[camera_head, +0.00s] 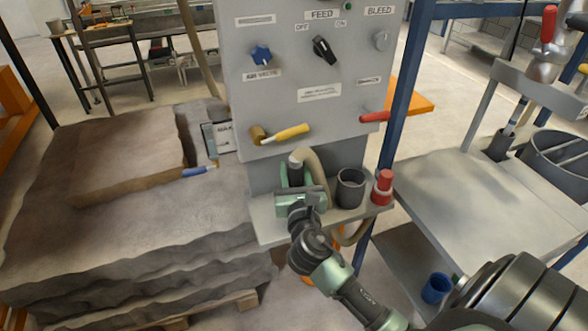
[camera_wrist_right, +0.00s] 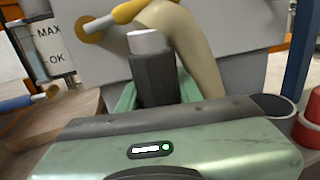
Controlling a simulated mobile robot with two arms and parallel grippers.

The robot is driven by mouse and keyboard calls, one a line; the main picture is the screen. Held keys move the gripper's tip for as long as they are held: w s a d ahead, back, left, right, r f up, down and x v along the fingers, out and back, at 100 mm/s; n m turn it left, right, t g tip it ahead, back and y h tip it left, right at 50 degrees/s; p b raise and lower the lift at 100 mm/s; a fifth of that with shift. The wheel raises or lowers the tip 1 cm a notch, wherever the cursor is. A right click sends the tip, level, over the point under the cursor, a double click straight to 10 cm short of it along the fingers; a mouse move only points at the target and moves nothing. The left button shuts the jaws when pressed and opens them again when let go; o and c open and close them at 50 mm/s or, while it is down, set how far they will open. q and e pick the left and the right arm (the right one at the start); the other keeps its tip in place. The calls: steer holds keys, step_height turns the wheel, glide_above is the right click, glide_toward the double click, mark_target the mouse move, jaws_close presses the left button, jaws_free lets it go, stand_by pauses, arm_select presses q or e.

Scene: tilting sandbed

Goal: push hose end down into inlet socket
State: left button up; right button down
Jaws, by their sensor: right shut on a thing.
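My right gripper (camera_head: 297,190) reaches over the small shelf below the grey panel. It is shut on the hose end (camera_wrist_right: 153,77), a dark grey upright piece with a white top. The white top also shows in the head view (camera_head: 296,160). The beige hose (camera_wrist_right: 190,45) arches just behind and right of it; where they join is unclear. An open dark cylinder (camera_head: 350,190), possibly the inlet socket, stands right of the gripper; its rim shows in the wrist view (camera_wrist_right: 274,104). The gripper body hides what is under the hose end. My left gripper is not in view.
A red-and-white piece (camera_head: 383,187) stands at the shelf's right end. A yellow-handled lever (camera_head: 288,133) sticks out of the panel (camera_head: 285,85) above the gripper. A blue post (camera_head: 401,90) rises at right. The sandbed (camera_head: 135,220) lies left.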

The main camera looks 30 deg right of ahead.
mark_target(294, 185)
steer(key=shift+f+b, duration=1.55)
steer(key=shift+f, duration=0.7)
steer(key=c, duration=0.9)
jaws_free()
steer(key=shift+o, duration=0.2)
steer(key=shift+f, duration=0.1)
steer(key=shift+s+a, duration=0.1)
steer(key=shift+s+a+f, duration=0.1)
steer(key=shift+s, duration=0.15)
steer(key=b+v, duration=0.1)
steer(key=v, duration=0.6)
steer(key=shift+a, duration=0.1)
